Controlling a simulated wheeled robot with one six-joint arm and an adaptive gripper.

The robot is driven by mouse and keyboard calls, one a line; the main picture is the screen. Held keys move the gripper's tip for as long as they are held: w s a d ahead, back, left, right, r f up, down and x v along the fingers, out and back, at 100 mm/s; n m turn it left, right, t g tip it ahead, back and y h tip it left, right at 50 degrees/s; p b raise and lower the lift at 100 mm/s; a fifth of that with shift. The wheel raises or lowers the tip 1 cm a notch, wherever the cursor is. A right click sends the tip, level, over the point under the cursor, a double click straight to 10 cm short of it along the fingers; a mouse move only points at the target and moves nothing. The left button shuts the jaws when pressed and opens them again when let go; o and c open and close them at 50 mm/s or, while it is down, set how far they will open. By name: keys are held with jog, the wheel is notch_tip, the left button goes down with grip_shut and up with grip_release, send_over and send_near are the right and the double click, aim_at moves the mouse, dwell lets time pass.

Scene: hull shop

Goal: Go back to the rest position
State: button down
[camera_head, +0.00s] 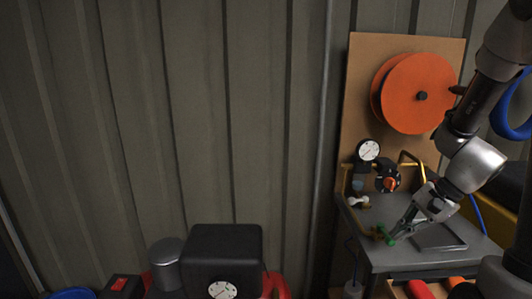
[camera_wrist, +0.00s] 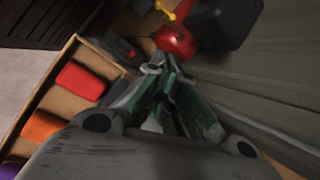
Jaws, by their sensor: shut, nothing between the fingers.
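My gripper (camera_head: 390,239) is above the left front part of a small grey bench (camera_head: 385,263) in the head view. Its green-padded fingers are shut with nothing between them and point down to the left. In the wrist view the fingers of my gripper (camera_wrist: 158,68) come together at the middle of the picture. My arm reaches in from the right edge of the head view. Part of the bench top is hidden behind my gripper.
A board with an orange reel (camera_head: 420,93) stands behind the bench, with a round gauge (camera_head: 368,150) in front. A flat grey tray (camera_head: 438,237) lies right of my gripper. A black box (camera_head: 222,258) stands lower left. Red (camera_wrist: 80,82) and orange (camera_wrist: 46,126) items lie in a wooden bin.

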jog(key=s+d+r+n+t+h, duration=0.1)
jog(key=s+r+n+h, duration=0.5)
jog(key=s+r+n, duration=0.6)
notch_tip(320, 180, up, 4)
jog(key=shift+s+d+r+t, duration=0.2)
jog(key=shift+s+d+t, duration=0.3)
jog(key=shift+t, duration=0.4)
